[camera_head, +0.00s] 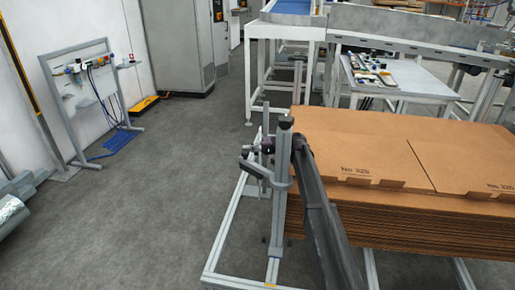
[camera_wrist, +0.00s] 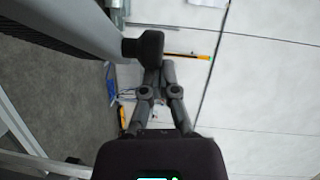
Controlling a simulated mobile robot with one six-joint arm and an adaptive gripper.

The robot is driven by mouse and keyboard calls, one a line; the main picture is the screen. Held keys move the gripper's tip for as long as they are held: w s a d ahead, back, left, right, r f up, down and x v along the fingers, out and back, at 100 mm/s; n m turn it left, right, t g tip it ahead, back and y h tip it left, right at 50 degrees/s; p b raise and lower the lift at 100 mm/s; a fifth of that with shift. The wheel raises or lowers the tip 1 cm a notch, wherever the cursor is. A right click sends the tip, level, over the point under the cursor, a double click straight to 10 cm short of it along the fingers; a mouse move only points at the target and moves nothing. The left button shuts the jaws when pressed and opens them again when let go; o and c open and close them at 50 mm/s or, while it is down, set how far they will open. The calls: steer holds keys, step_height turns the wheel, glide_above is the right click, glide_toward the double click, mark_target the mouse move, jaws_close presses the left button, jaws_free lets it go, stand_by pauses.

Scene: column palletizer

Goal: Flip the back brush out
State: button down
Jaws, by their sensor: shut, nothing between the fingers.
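A grey upright post (camera_head: 281,190) with a black cap stands at the left corner of the cardboard stack's frame. Short grey brackets (camera_head: 257,168) stick out on its left side. I cannot tell which part is the back brush. My gripper (camera_head: 262,147) is at the upper part of this post, partly hidden by it and my own arm. In the wrist view my gripper (camera_wrist: 159,68) is shut and empty. Its fingertips are right beside the black end piece (camera_wrist: 143,45) of a grey bar (camera_wrist: 75,20); I cannot tell whether they touch.
A tall stack of cardboard sheets (camera_head: 390,160) fills the right side. Its metal frame (camera_head: 222,240) reaches out at the lower left. A white table (camera_head: 400,82) and a conveyor (camera_head: 415,35) stand behind.

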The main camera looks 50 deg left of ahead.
steer(key=shift+s+h, duration=0.3)
steer(key=shift+s, duration=0.05)
steer(key=shift+a, duration=0.1)
steer(key=w+a+r+p, duration=0.1)
steer(key=w, duration=1.2)
steer(key=shift+a+r, duration=0.2)
steer(key=shift+a, duration=0.15)
steer(key=shift+s+r+p, duration=0.1)
steer(key=shift+p, duration=0.25)
